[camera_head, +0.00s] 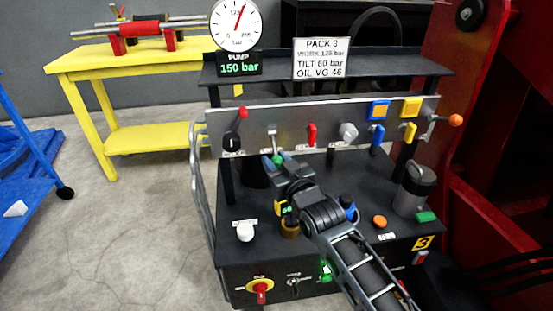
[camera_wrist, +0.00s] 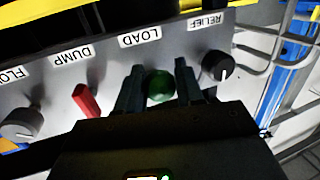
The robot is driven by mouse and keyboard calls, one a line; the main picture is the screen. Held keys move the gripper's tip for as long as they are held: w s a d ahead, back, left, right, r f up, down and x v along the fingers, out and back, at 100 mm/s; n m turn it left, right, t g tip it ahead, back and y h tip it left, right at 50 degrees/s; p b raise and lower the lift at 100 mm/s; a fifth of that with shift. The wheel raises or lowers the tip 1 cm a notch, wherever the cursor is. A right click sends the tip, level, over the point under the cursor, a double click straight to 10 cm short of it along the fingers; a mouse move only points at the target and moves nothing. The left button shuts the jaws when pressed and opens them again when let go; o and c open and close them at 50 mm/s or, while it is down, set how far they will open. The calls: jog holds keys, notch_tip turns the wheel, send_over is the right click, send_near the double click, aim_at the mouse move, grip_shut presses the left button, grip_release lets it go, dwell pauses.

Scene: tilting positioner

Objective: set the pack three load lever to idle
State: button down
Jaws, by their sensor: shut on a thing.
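The load lever shows in the wrist view by its green ball knob (camera_wrist: 159,87), just below the LOAD label (camera_wrist: 141,38). My gripper (camera_wrist: 159,90) is shut on this knob, one dark finger on each side. In the head view the green knob (camera_head: 277,160) also shows between the fingers of my gripper (camera_head: 278,162), with a pale metal stem (camera_head: 271,133) above it at the panel. Most of the lever's lower part is hidden. I cannot read its set position. The sign PACK 3 (camera_head: 321,57) stands above the panel.
Beside the load lever are the black relief knob (camera_wrist: 217,65) and the red dump lever (camera_wrist: 86,102), both close to my fingers. A grey flow knob (camera_wrist: 22,121) is further left. The pump gauge (camera_head: 236,24) reads 150 bar. A silver side rail (camera_head: 201,190) edges the console.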

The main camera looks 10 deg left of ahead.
aim_at(277, 158)
jog(key=r+g+p, duration=0.1)
jog(key=p, duration=0.2)
jog(key=r+g+h+p, duration=0.1)
jog(key=p, duration=0.2)
jog(key=r+g+p, duration=0.1)
jog(key=p, duration=0.2)
jog(key=shift+s+r+m+h, duration=0.35)
jog(key=shift+r+m+h, duration=0.05)
jog(key=r+g+p, duration=0.1)
jog(key=g+p, duration=0.1)
jog(key=p, duration=0.1)
jog(key=shift+r+h+p, duration=0.25)
jog(key=shift+h+p, duration=0.05)
jog(key=shift+h, duration=0.1)
jog(key=shift+w+r+m+g+h+p, duration=0.2)
jog(key=shift+r+m+g+h+p, duration=0.25)
jog(key=shift+g+p, duration=0.6)
jog(key=shift+w+r, duration=0.2)
jog(key=shift+r, duration=0.25)
jog(key=shift+w+r, duration=0.1)
jog(key=shift+r, duration=0.05)
jog(key=c, duration=1.1)
grip_release()
jog(key=o, duration=0.3)
jog(key=shift+p+v, duration=0.55)
jog(key=shift+v, duration=3.3)
